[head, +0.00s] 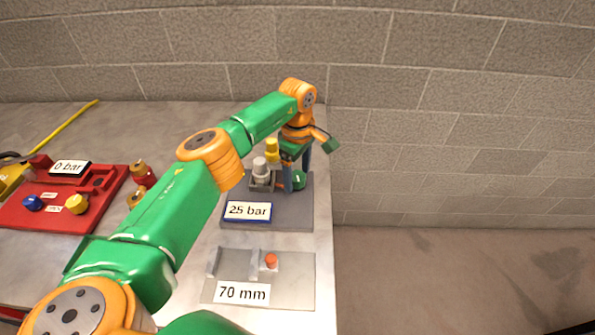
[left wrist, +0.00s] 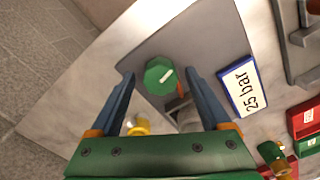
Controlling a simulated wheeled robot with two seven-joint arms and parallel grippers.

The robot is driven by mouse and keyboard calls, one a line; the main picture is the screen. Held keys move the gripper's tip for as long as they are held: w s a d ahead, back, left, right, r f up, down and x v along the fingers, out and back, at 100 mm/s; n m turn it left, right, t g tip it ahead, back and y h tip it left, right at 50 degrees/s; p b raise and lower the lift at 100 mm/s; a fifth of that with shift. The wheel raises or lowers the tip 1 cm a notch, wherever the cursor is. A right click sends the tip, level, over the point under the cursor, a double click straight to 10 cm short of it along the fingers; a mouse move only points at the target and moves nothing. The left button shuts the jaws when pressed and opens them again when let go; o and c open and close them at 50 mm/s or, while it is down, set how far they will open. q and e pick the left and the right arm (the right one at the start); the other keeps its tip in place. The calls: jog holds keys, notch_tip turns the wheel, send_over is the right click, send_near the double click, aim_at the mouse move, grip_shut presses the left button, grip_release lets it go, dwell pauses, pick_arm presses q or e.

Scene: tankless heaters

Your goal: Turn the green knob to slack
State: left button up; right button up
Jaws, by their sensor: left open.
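The green knob (head: 299,181) sits on a dark grey plate (head: 295,220) near the right edge of the table. In the left wrist view the knob (left wrist: 159,76) is a faceted green disc with a white line on its face. My left gripper (head: 297,179) reaches down over it from above. In the left wrist view the open fingers (left wrist: 161,78) stand one on each side of the knob, with a gap showing on both sides. The head view partly hides the knob behind a finger. My right gripper is not in view.
A "25 bar" sign (head: 248,212), a yellow-capped part (head: 272,149) and a grey-white fitting (head: 261,168) are close to the knob. A "70 mm" plate (head: 243,292) lies in front. A red tray (head: 75,222) with blue and yellow knobs is at left. A block wall stands behind.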

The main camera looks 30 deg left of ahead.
pick_arm(q)
grip_shut()
